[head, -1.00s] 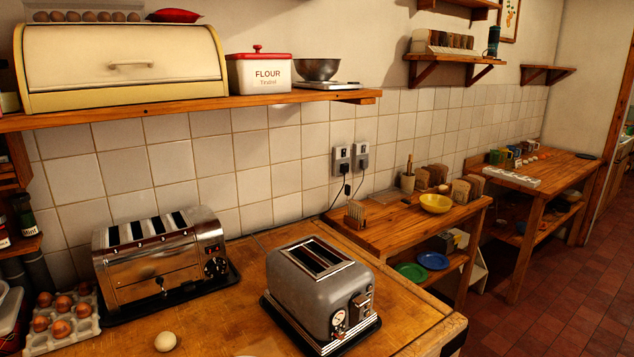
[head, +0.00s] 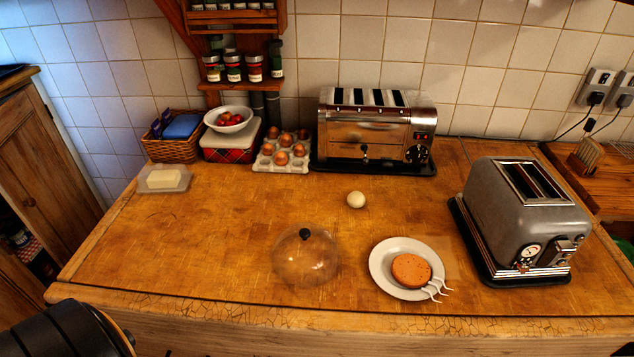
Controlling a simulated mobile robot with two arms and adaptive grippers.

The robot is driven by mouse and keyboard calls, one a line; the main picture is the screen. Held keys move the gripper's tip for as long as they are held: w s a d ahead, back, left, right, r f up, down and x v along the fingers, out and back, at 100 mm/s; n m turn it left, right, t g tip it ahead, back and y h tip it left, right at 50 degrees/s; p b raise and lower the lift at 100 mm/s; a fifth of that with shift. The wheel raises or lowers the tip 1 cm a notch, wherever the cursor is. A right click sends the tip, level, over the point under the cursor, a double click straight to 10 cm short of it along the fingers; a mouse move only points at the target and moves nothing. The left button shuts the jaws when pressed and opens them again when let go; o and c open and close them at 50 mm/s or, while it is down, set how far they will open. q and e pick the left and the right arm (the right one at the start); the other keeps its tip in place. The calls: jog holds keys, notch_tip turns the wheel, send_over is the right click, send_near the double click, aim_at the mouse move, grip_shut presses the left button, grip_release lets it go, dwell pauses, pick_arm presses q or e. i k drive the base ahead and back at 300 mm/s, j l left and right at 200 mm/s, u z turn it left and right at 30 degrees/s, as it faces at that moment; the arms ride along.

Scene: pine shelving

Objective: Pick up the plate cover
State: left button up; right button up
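The plate cover (head: 307,261) is a clear, see-through dome with a small black knob on top. It stands on the wooden counter near its front edge, in the middle of the head view. To its right, apart from it, is a white plate (head: 381,266) with a round orange-brown piece of food (head: 411,270) on it. A white fork-like thing (head: 436,290) lies at the plate's lower right rim. Neither of my grippers is in view.
A white egg (head: 356,199) lies behind the cover. A grey toaster (head: 522,222) stands at right and a chrome toaster (head: 374,131) at the back. An egg tray (head: 267,160), a basket (head: 173,148) and a butter dish (head: 164,178) stand back left. The counter left of the cover is clear.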

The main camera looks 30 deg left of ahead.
aim_at(305, 254)
jog(key=j+u, duration=0.15)
jog(key=u, duration=0.8)
jog(key=k+j, duration=0.05)
